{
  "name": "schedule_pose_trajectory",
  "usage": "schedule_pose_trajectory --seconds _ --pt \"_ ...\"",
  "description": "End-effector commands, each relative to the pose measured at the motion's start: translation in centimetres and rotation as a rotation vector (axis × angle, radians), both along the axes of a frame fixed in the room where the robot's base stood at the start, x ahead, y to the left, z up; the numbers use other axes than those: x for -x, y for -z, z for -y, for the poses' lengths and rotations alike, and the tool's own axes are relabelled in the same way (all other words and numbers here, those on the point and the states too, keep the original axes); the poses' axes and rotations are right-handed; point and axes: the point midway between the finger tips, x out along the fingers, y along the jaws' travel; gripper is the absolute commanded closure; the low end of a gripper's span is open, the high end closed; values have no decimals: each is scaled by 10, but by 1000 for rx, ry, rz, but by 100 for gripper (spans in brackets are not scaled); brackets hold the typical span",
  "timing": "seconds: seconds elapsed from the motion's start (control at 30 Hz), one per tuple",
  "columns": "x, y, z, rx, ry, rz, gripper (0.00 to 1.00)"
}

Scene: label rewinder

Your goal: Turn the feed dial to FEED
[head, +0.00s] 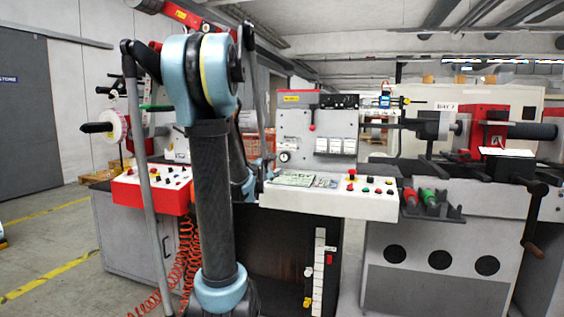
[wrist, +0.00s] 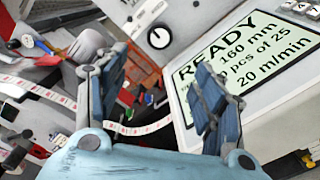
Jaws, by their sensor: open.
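In the head view a dial (head: 284,157) shows low on the left of the upright grey panel (head: 300,130). It looks like the feed dial, but I cannot read its label or setting. My gripper (wrist: 158,95) is open and empty, its two fingers spread wide. The dial lies beyond the fingertips, apart from them. In the head view my arm hides most of the gripper.
A display (wrist: 240,65) reading READY, 160 mm, pcs of 25 and 20 m/min lies beside the right finger. A white console (head: 330,203) with coloured buttons stands below the panel. A red button box (head: 150,192) is at left. Red and green handled tools (head: 420,197) sit at right.

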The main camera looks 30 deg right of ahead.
Motion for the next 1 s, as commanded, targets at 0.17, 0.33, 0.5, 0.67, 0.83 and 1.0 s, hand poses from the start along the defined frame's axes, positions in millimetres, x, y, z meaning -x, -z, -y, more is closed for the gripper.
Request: schedule_pose_trajectory --seconds 0.17,0.33,0.5,0.67,0.83,1.0 --pt "-15 0 17 -2 1 1 38" --pt "-30 0 36 -2 2 1 38" --pt "-46 0 54 -3 1 2 38" --pt "-61 0 72 -3 1 2 38" --pt "-78 0 92 -3 2 2 38" --pt "-93 0 109 -3 0 1 38"
